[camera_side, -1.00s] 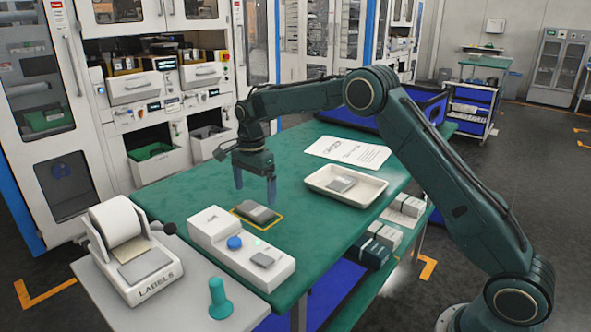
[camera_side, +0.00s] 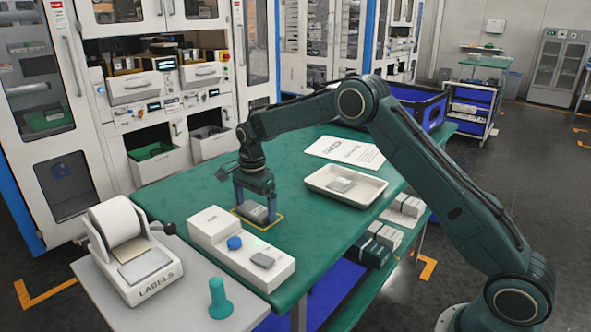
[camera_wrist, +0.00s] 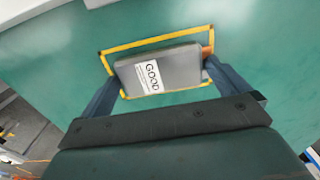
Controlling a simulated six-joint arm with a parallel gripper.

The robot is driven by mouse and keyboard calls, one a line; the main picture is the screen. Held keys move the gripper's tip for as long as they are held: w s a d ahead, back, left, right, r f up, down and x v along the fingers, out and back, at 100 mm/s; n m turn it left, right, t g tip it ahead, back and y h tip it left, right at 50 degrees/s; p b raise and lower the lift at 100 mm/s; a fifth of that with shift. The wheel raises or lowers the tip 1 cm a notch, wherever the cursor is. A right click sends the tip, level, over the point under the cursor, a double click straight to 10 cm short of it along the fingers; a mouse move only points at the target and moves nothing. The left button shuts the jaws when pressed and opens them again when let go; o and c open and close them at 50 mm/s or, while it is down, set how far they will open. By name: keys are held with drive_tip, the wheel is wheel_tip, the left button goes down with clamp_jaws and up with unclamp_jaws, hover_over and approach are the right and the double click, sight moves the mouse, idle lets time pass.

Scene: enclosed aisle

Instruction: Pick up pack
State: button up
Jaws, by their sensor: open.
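A grey pack (camera_side: 256,211) lies flat inside a yellow-outlined square (camera_side: 279,222) on the green table. In the wrist view the pack (camera_wrist: 172,70) carries a white label reading "GOOD". My gripper (camera_side: 254,213) is lowered over the pack, pointing down, with its jaws open. In the wrist view the gripper's fingers (camera_wrist: 157,92) stand on either side of the pack, which lies between them. I cannot tell whether either finger touches it.
A white box with a blue button (camera_side: 236,243) stands just in front of the square. A white tray (camera_side: 376,199) holding a grey pack is to the right, with a paper sheet (camera_side: 345,152) behind it. A label printer (camera_side: 130,250) stands at left front.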

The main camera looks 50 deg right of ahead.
sight(255, 209)
drive_tip(key=c, duration=0.8)
drive_tip(key=shift+r, duration=0.2)
drive_tip(key=shift+c, duration=0.2)
wheel_tip(255, 209, up, 20)
drive_tip(key=shift+f, duration=0.15)
idle(0.6)
